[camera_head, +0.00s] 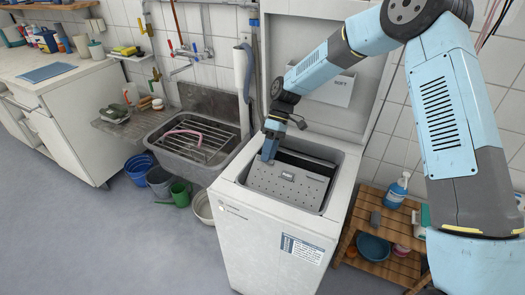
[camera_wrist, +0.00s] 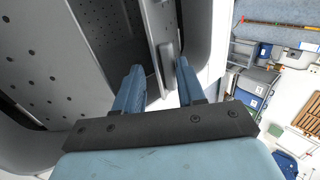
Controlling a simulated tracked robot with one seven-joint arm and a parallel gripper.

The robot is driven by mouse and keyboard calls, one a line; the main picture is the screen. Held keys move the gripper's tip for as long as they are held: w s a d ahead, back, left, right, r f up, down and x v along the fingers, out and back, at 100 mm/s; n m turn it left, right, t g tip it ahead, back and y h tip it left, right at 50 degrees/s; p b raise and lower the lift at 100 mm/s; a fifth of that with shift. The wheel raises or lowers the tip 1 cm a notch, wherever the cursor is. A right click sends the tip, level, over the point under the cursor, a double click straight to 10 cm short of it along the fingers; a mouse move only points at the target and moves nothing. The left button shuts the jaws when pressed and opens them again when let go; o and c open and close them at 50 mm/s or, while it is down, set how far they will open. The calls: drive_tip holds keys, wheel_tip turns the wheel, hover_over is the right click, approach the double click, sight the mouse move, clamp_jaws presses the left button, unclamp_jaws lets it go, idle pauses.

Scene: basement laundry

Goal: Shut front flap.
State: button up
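The white top-loading washing machine (camera_head: 265,225) has its lid raised. A grey perforated metal flap (camera_head: 287,186) with a small slot shows in its top opening, in front of a dark gap (camera_head: 312,162). My gripper (camera_head: 268,150) reaches down at the left end of this flap. In the wrist view its two fingers (camera_wrist: 158,72) stand apart. The edge of a thin metal flap with a raised tab (camera_wrist: 167,62) lies between or just beyond the fingertips; contact cannot be told. A perforated metal surface (camera_wrist: 45,65) fills the left, beside a dark opening (camera_wrist: 108,32).
The raised lid (camera_head: 325,60) stands behind the opening. A sink (camera_head: 195,145) is left of the machine, with buckets (camera_head: 160,180) below it. A wooden shelf (camera_head: 375,262) with bottles stands close on the right. The floor at front left is clear.

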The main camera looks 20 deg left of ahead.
drive_tip(key=s+d+r, duration=0.8)
drive_tip(key=s+r, duration=0.3)
drive_tip(key=r, duration=0.2)
drive_tip(key=shift+s, duration=0.25)
idle(0.4)
drive_tip(key=shift+c, duration=0.4)
